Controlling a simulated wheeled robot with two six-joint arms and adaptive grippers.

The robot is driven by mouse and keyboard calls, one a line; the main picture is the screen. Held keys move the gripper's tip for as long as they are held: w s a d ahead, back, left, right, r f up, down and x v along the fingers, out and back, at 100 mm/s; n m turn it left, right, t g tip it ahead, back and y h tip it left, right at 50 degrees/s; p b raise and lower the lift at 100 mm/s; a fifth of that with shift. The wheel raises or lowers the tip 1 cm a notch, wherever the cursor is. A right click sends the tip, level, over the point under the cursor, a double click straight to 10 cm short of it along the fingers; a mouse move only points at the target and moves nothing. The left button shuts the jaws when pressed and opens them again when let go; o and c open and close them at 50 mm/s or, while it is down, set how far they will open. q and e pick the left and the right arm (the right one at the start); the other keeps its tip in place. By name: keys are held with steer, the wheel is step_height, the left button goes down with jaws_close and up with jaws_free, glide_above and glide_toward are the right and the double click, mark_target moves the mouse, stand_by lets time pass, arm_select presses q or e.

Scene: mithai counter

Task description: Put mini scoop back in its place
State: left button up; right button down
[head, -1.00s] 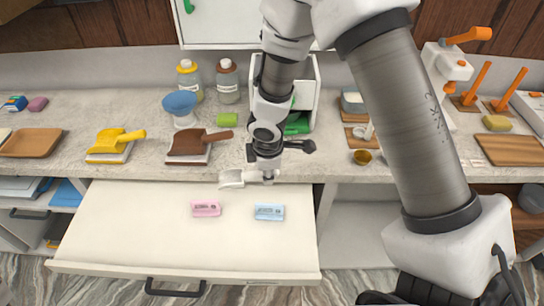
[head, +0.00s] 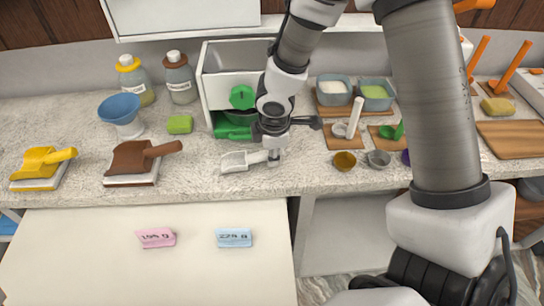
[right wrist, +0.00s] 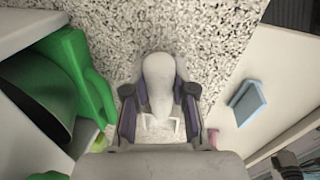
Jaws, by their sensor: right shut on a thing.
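The white mini scoop (head: 238,161) is held by my right gripper (head: 272,155), which is shut on its handle. In the head view the scoop is low over the counter near its front edge, bowl to the left; I cannot tell whether it touches. In the right wrist view the scoop (right wrist: 158,78) shows between the fingers of the right gripper (right wrist: 160,115), over the speckled counter. A brown scoop (head: 138,156) and a yellow scoop (head: 42,163) lie on white pads to the left. My left gripper is not in view.
An open drawer (head: 80,260) below holds a pink tag (head: 156,237) and a blue tag (head: 234,237). A white open box (head: 215,75) with green items stands behind the gripper. Small bowls (head: 344,161) are to the right.

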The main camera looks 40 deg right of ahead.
steer(key=shift+w+a+f, duration=0.1)
steer(key=shift+w+f, duration=0.1)
steer(key=shift+f, duration=0.05)
steer(key=shift+a+r, duration=0.25)
steer(key=shift+a, duration=0.1)
steer(key=shift+s+a+r, duration=0.15)
steer(key=shift+s+a, duration=0.05)
steer(key=shift+s, duration=0.2)
steer(key=shift+d+f, duration=0.25)
steer(key=shift+f, duration=0.05)
steer(key=c, duration=1)
jaws_free()
steer(key=shift+w+d+f, duration=0.1)
steer(key=shift+w, duration=0.15)
steer(key=shift+o, duration=0.2)
steer(key=shift+s+a, duration=0.1)
steer(key=shift+a, duration=0.1)
steer(key=shift+r+p, duration=0.3)
steer(key=shift+r, duration=0.1)
arm_select(q)
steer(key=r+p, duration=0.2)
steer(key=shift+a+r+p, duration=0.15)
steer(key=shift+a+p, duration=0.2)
steer(key=shift+p, duration=0.05)
arm_select(e)
step_height(320, 180, up, 7)
steer(key=s, duration=0.1)
steer(key=shift+s+a, duration=0.25)
steer(key=shift+s, duration=0.1)
steer(key=shift+w, duration=0.1)
